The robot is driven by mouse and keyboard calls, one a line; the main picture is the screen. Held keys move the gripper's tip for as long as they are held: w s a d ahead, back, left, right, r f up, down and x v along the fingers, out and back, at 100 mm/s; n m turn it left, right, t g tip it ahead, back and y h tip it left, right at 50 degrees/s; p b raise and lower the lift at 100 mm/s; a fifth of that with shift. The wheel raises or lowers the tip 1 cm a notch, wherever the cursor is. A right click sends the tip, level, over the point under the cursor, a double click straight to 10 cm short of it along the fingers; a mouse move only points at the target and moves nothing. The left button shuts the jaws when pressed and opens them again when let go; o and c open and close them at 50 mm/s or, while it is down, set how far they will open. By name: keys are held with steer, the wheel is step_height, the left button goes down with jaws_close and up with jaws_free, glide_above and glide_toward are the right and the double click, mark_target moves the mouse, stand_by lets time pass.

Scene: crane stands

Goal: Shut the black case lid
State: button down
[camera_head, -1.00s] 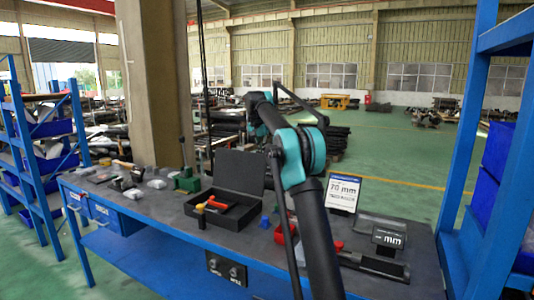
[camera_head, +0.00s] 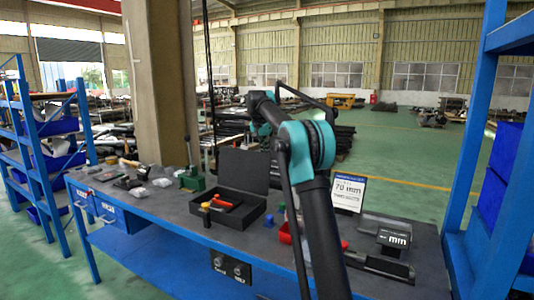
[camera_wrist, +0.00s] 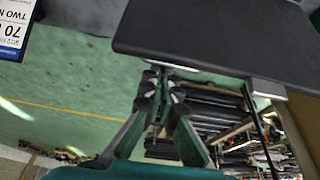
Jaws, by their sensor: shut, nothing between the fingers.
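The black case (camera_head: 228,222) stands on the workbench with its lid (camera_head: 243,168) raised and leaning back. A red-handled tool (camera_head: 227,197) lies inside, and a yellow-topped tool (camera_head: 205,210) stands at the front left corner. In the wrist view the lid (camera_wrist: 225,40) is a dark panel at the upper right. My gripper (camera_wrist: 163,70) has its fingertips together, close to the lid's lower edge in that picture. I cannot tell whether it touches the lid. In the head view my arm reaches behind the lid's right side, and the fingers are hard to make out.
Right of the case are a small blue piece (camera_head: 268,221), a red bin (camera_head: 286,234) partly behind my arm, and a sign (camera_head: 348,193). Blue shelves (camera_head: 470,150) flank the bench.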

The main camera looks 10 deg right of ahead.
steer(key=s+a+t+h, duration=0.1)
steer(key=s, duration=0.1)
steer(key=s+a+r+t+h, duration=0.1)
steer(key=s+a, duration=0.1)
steer(key=s+a+t, duration=0.1)
steer(key=s+a, duration=0.1)
steer(key=shift+s+r+t+h, duration=0.25)
steer(key=shift+s+t+h, duration=0.1)
steer(key=shift+t+h, duration=0.05)
steer(key=s+a+f+t+h, duration=0.2)
steer(key=s+a+f+t, duration=0.1)
steer(key=s+f, duration=0.1)
steer(key=s+a+f+t+h, duration=0.2)
steer(key=s+a+f+t, duration=0.1)
steer(key=s+a+f, duration=0.1)
steer(key=s+a+f+t+h, duration=0.2)
steer(key=s+a+f+t, duration=0.1)
steer(key=s+f, duration=0.3)
steer(key=shift+s+a+h, duration=0.3)
steer(key=shift+s+a, duration=0.15)
steer(key=shift+s, duration=0.1)
steer(key=shift+s+a+f, duration=0.1)
steer(key=shift+s+f, duration=0.1)
steer(key=shift+f, duration=0.3)
steer(key=shift+s+f, duration=0.15)
steer(key=shift+f, duration=0.35)
steer(key=shift+r, duration=0.1)
